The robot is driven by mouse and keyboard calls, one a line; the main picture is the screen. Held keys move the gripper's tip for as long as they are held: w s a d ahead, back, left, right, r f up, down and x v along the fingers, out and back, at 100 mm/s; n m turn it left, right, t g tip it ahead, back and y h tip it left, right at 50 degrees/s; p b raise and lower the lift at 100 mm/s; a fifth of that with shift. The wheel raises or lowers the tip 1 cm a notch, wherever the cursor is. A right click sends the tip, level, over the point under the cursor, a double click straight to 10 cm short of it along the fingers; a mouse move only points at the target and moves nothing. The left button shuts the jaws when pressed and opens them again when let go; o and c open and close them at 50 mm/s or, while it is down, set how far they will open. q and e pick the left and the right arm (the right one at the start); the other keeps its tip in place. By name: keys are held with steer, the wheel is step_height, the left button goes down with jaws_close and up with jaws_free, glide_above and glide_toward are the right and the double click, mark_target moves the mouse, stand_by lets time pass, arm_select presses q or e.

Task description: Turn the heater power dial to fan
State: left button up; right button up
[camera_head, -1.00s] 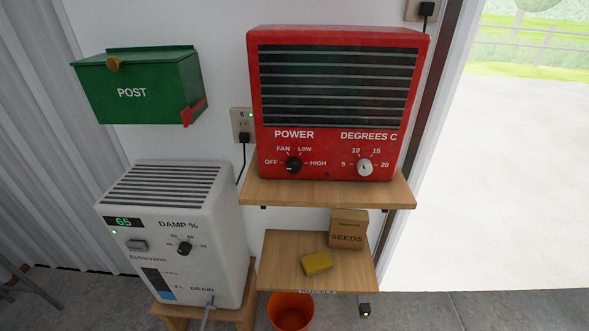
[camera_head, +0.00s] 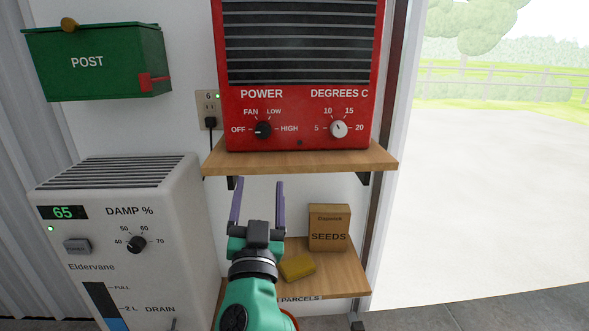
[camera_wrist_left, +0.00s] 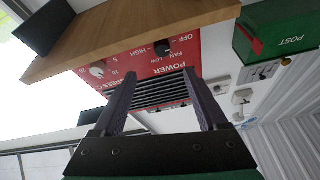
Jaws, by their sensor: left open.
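The red heater (camera_head: 298,120) stands on the upper wooden shelf. Its black power dial (camera_head: 263,130) sits low on the left of the front, among the labels OFF, FAN, LOW and HIGH. Its light mark appears to face left, toward OFF. My left gripper (camera_head: 258,186) is open and empty, below and in front of the shelf edge, under the dial and apart from it. In the left wrist view, which is upside down, the power dial (camera_wrist_left: 162,48) shows beyond the spread fingers (camera_wrist_left: 159,75). My right gripper is not in view.
The upper shelf (camera_head: 300,158) juts out between my gripper and the dial. A white degrees dial (camera_head: 338,129) is right of the power dial. Below are a seeds box (camera_head: 329,228) and yellow sponge-like block (camera_head: 297,267).

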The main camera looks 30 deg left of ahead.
mark_target(263, 134)
arm_select(q)
steer(key=p+x, duration=0.1)
steer(key=x, duration=0.3)
steer(key=p+x, duration=0.2)
steer(key=x, duration=0.3)
steer(key=p+x, duration=0.2)
steer(key=x, duration=0.3)
steer(key=shift+s+a+r, duration=0.15)
steer(key=shift+s+r, duration=0.1)
steer(key=shift+s, duration=0.05)
steer(key=shift+w+a, duration=0.25)
steer(key=shift+w, duration=0.05)
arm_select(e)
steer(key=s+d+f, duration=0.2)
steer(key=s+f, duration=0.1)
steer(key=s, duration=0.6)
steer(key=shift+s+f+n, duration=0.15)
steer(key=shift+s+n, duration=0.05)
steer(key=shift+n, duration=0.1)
arm_select(q)
jaws_close()
